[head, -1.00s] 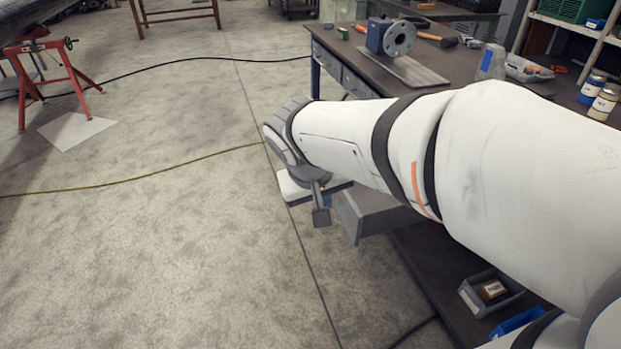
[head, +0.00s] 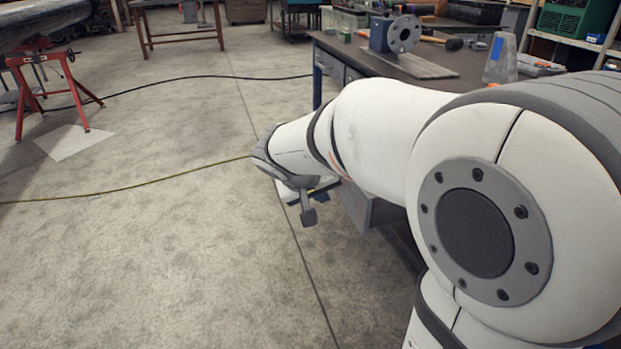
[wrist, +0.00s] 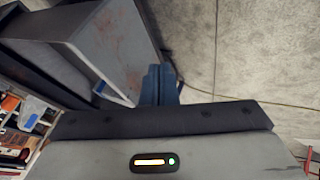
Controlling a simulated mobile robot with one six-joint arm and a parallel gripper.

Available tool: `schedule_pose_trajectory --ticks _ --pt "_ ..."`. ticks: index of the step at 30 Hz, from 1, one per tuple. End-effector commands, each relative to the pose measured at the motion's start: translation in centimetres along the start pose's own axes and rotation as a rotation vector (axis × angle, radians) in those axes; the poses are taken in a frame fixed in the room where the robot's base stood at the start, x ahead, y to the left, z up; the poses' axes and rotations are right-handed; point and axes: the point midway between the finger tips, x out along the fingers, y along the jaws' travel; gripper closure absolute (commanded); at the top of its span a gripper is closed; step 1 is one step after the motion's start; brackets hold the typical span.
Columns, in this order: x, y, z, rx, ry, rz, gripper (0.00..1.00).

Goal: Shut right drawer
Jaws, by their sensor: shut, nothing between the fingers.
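The right drawer (head: 357,208) is a grey metal box that sticks out of the front of the dark workbench (head: 425,66). My arm hides much of it in the head view. In the wrist view the drawer (wrist: 112,45) shows a scuffed grey panel with reddish stains and a pale edge. My gripper (wrist: 160,72) has blue fingers closed together with nothing between them. They are beside the drawer's pale edge; I cannot tell whether they touch it. In the head view my gripper (head: 323,193) is small and partly hidden, just left of the drawer.
A flanged pipe piece (head: 404,34) stands on the bench top. Another drawer front (head: 330,68) shows further along the bench. A red trestle (head: 40,85) stands far left. Cables (head: 130,183) cross the floor.

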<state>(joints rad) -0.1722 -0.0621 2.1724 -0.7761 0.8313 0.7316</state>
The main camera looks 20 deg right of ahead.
Motion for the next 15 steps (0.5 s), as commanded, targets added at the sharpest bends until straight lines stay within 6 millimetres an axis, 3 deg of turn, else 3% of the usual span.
schedule_pose_trajectory --ticks 1,6,15 --pt "1.6 -0.1 0.2 0.000 -0.004 0.002 1.00" --pt "4.7 0.2 0.2 0.002 -0.002 0.001 1.00" --pt "5.8 3.2 0.1 0.001 0.000 -0.001 1.00"
